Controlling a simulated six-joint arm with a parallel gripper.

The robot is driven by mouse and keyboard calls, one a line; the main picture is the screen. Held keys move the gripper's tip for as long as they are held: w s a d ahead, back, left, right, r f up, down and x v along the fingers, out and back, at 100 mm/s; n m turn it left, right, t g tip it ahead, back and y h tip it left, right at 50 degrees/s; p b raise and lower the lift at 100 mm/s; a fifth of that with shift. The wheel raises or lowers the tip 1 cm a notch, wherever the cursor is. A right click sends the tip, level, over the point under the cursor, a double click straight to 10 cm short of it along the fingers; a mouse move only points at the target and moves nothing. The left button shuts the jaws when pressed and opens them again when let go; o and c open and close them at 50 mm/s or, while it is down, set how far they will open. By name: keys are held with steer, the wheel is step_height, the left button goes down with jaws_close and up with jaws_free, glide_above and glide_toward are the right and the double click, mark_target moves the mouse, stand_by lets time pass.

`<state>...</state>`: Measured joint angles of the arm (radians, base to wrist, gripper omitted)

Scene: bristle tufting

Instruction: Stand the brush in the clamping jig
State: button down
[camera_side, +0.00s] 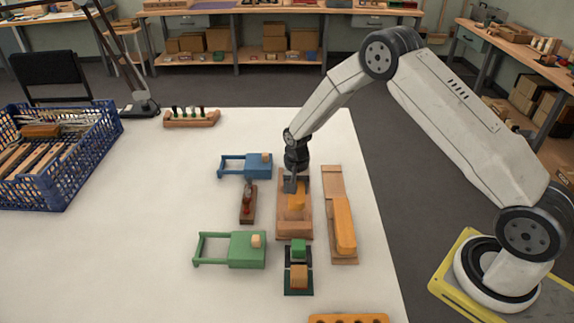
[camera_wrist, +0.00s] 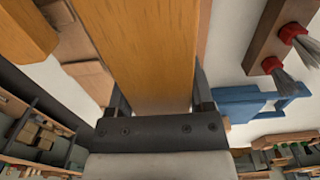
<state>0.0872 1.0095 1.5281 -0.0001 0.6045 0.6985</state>
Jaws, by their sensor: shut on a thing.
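My gripper (camera_side: 290,186) is shut on an orange-brown wooden block (camera_side: 297,202), which looks like the brush. In the wrist view the block (camera_wrist: 145,50) stands between the two dark fingers and fills the upper middle; its far end is out of frame. In the side view the block is over a shallow wooden tray (camera_side: 294,231); I cannot tell whether it touches the tray. In front of the tray is a small dark green fixture (camera_side: 299,252) with a green block and a wooden block, possibly the clamping jig.
A long board with an orange block (camera_side: 343,225) lies right of the tray. A dark brown block with red-collared tufts (camera_side: 247,203) is left. A blue fixture (camera_side: 257,166) and a green fixture (camera_side: 248,249) stand further left. The table's left middle is clear.

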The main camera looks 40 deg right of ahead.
steer(key=shift+w+f, duration=0.1)
steer(key=shift+w, duration=0.05)
steer(key=shift+w+f, duration=0.2)
steer(key=shift+f, duration=1.6)
steer(key=shift+f, duration=0.15)
jaws_free()
step_height(320, 180, up, 11)
steer(key=shift+f, duration=0.15)
steer(key=shift+r, duration=0.8)
